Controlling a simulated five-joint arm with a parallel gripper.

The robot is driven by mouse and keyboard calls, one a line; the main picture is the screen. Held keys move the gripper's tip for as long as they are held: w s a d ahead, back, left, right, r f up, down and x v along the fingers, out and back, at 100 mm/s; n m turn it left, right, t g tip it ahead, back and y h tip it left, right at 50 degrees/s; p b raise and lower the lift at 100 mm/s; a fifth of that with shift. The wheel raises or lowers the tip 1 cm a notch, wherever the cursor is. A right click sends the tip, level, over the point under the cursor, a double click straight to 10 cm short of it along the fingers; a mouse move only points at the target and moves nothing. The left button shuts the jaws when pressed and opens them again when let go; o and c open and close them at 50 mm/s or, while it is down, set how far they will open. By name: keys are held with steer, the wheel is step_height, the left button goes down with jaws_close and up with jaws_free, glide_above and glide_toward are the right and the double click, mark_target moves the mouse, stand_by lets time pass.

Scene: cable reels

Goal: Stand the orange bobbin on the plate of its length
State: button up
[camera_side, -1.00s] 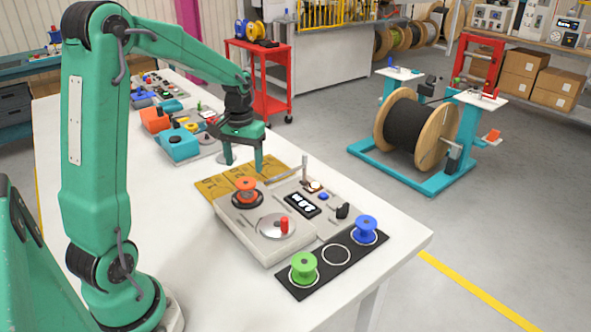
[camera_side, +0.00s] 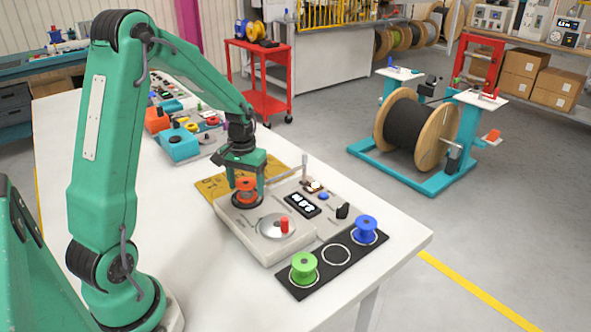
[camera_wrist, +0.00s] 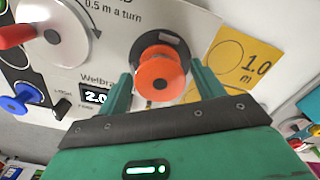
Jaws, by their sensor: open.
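The orange bobbin (camera_side: 246,186) stands upright on a dark round seat of the grey winding machine (camera_side: 236,223). In the wrist view the orange bobbin (camera_wrist: 160,78) shows from above, between my fingers. My gripper (camera_side: 247,190) is lowered over it and open, one finger on each side; I cannot tell whether they touch it. A yellow plate marked 1.0 m (camera_wrist: 252,62) lies beside the machine in the wrist view. In the side view the yellow plates (camera_side: 211,187) are partly hidden behind my gripper. The machine's display (camera_wrist: 95,98) shows 2.0, its right end cut off by a finger.
A crank disc (camera_side: 270,228) with a red knob sits on the machine's near side. A lever (camera_side: 304,168) stands up at its far side. A black strip (camera_side: 317,278) carries a green bobbin (camera_side: 304,268), an empty white ring and a blue bobbin (camera_side: 365,229).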

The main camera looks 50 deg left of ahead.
steer(key=c, duration=0.9)
steer(key=shift+r, duration=3.8)
steer(key=shift+w+a+f, duration=0.1)
steer(key=w+a+f, duration=0.2)
steer(key=a, duration=0.1)
steer(key=w+a+f, duration=0.2)
steer(key=w+a, duration=0.1)
steer(key=a, duration=0.1)
steer(key=w+a+f, duration=0.2)
steer(key=a, duration=0.2)
steer(key=shift+w+a+f, duration=0.15)
steer(key=shift+w+f, duration=0.1)
steer(key=shift+f, duration=0.15)
